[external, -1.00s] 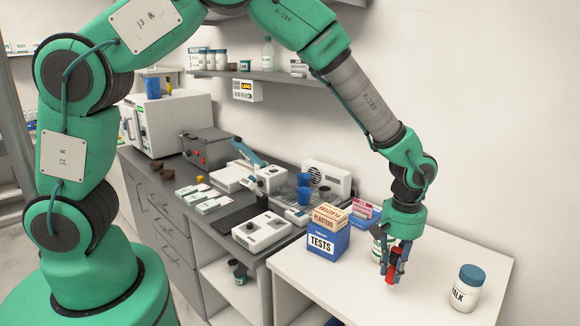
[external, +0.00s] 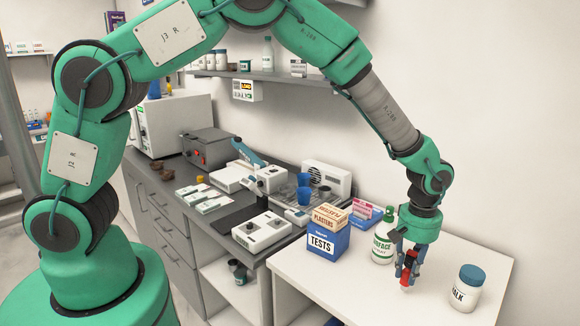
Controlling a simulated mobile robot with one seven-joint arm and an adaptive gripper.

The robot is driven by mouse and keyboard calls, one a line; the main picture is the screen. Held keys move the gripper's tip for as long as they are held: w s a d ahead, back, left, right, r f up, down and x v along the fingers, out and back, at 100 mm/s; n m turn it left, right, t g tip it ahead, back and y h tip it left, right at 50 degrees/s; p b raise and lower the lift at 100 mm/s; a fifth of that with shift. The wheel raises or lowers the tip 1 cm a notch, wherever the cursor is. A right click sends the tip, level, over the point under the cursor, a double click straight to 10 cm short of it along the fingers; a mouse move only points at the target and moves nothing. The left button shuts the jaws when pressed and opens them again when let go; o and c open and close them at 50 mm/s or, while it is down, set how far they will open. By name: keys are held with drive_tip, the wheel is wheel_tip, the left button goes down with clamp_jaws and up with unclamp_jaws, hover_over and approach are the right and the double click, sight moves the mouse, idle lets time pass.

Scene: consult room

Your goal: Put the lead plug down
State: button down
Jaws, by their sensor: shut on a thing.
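My gripper (external: 409,266) points down over the right part of the white table (external: 340,287). It is shut on a small red thing with a pale lower end, the lead plug (external: 408,267). The plug hangs between the blue-grey fingers. Whether its lower end touches the table top, I cannot tell. The gripper is between a white bottle with a green label (external: 382,248) on its left and a white jar with a blue lid (external: 467,288) on its right.
A blue TESTS box (external: 323,244) with a PLASTERS box (external: 328,216) on top stands to the left. A blue holder with pink packets (external: 365,213) is behind. The table front is clear. A grey counter (external: 185,210) with devices lies further left.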

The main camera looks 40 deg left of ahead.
sight(413, 252)
drive_tip(key=shift+f, duration=1)
drive_tip(key=shift+f, duration=0.2)
drive_tip(key=c, duration=1.5)
unclamp_jaws()
drive_tip(key=shift+r, duration=0.2)
wheel_tip(413, 252, up, 11)
drive_tip(key=shift+r, duration=0.5)
